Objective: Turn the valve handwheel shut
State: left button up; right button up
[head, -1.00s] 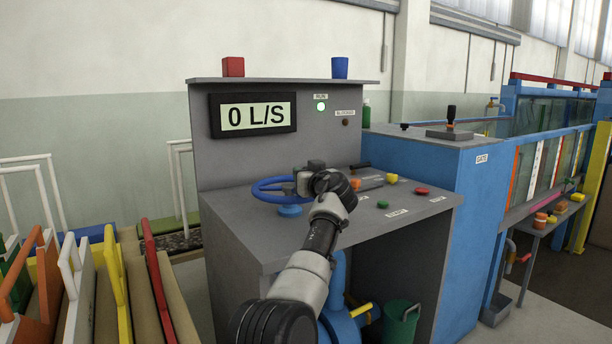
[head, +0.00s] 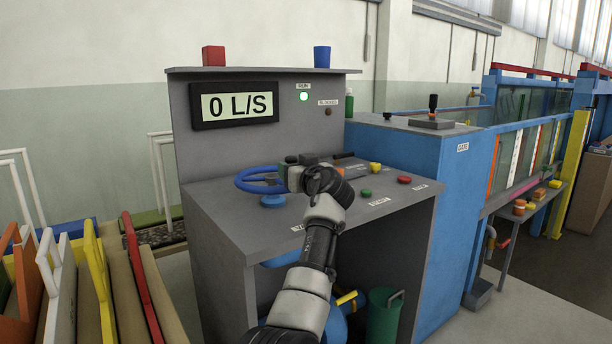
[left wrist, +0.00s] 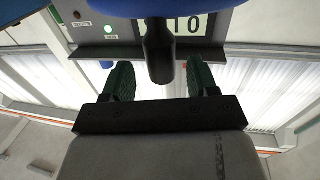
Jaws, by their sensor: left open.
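The blue handwheel (head: 243,178) lies on the grey console top, left of my wrist, on a blue hub (head: 272,201). My left gripper (head: 284,172) is at the right side of the wheel, its green fingers partly hidden by the wrist. In the left wrist view, the two green fingers (left wrist: 160,66) stand apart. A dark upright knob (left wrist: 158,50) is between them, with gaps on both sides. Blue wheel material (left wrist: 225,14) fills the top of that view. The display (head: 240,106) reads 0 L/S. My right gripper is not in view.
The console top (head: 225,215) has yellow, green and red buttons right of my wrist. A blue gate cabinet (head: 408,180) adjoins at right. Coloured panels in a rack (head: 100,285) stand at left.

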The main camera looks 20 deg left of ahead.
pick_arm(q)
jog(key=v, duration=0.6)
jog(key=shift+r, duration=0.1)
dwell(0.3)
